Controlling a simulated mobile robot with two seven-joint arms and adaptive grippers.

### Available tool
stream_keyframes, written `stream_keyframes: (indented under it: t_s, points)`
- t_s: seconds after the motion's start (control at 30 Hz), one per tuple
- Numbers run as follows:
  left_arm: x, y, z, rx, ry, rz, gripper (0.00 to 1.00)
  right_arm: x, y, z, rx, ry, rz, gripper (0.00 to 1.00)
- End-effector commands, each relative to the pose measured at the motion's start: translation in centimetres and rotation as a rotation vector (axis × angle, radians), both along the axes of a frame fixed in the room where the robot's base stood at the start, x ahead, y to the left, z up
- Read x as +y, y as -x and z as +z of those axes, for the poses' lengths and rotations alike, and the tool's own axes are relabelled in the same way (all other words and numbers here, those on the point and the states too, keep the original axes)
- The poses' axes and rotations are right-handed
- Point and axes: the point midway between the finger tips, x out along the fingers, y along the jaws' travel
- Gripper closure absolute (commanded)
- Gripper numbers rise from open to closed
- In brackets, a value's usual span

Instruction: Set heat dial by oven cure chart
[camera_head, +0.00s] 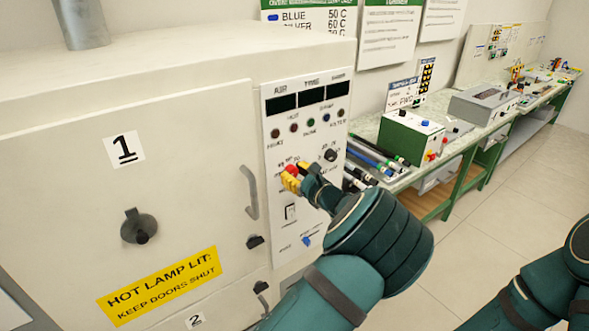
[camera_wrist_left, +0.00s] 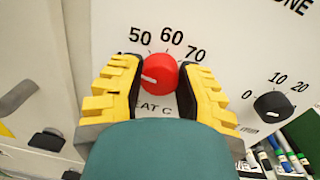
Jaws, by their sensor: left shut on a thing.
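The red heat dial (camera_wrist_left: 160,73) sits on the oven's control panel, under the numbers 50, 60 and 70. Its white mark points to the left, below the 50; the numbers further left are hidden by a finger. My left gripper (camera_wrist_left: 160,85) is shut on the dial, one yellow finger on each side. My right gripper is out of view.
A black dial (camera_head: 330,155) is right of the heat dial, with a rocker switch (camera_head: 291,212) and blue knob (camera_head: 306,241) below. The oven door handle (camera_head: 250,192) juts out at left. Rods (camera_head: 376,155) and a green box (camera_head: 411,138) lie on the bench.

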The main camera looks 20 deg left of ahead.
Motion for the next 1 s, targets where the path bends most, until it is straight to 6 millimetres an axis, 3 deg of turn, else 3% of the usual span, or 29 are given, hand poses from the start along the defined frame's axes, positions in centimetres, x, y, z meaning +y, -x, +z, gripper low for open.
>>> stream_keyframes:
  t_s: [0.03,0.2,0.5,1.0]
  points:
    - [0.1,-0.1,0.5,0.027,-0.022,0.000,1.00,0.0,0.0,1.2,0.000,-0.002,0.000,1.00]
    - [0.0,-0.1,0.6,0.138,-0.109,0.000,1.00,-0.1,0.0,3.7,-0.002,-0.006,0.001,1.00]
    - [0.0,-0.2,0.5,0.330,-0.261,0.000,1.00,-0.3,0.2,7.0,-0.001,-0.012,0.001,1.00]
    - [0.0,-0.2,0.1,0.504,-0.397,0.002,1.00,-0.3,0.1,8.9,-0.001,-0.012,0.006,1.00]
